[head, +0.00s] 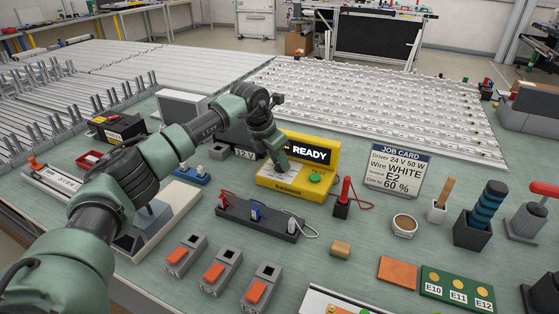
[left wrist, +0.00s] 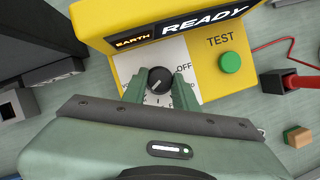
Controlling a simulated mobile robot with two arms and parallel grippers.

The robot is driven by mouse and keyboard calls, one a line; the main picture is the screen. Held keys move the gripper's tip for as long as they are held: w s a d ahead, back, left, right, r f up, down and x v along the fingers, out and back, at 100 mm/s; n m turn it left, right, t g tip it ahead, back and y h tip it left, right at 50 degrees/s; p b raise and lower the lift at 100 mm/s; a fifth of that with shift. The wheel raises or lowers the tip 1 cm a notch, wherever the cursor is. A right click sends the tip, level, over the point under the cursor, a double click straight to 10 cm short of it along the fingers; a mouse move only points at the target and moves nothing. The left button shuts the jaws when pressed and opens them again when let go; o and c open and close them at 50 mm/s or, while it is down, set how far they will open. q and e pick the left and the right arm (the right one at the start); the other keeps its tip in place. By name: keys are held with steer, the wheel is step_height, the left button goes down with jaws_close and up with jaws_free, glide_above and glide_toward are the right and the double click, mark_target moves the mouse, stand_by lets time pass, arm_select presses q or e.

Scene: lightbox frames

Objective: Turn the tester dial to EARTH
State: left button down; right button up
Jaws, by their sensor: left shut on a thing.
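The yellow tester (head: 325,160) stands mid-bench in the head view and fills the upper part of the left wrist view (left wrist: 95,18). Its display (left wrist: 200,22) shows EARTH in orange beside READY in white. The black dial (left wrist: 160,78) sits on a white plate marked OFF at its upper right; its white pointer line slants to the lower left. Other plate labels are mostly hidden by my fingers. My left gripper (left wrist: 160,86) is shut on the dial, a finger on each side; it hides the dial in the head view. My right gripper is not in view.
A green TEST button (left wrist: 231,62) is right of the dial. A red probe (head: 343,192) with its lead stands right of the tester. A dark terminal block (head: 258,218) lies in front.

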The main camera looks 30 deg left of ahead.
arm_select(q)
steer(key=shift+r, duration=0.1)
steer(key=c, duration=1.1)
jaws_free()
steer(key=b+v, duration=0.1)
steer(key=v, duration=0.6)
steer(key=shift+r, duration=0.35)
steer(key=shift+s, duration=0.1)
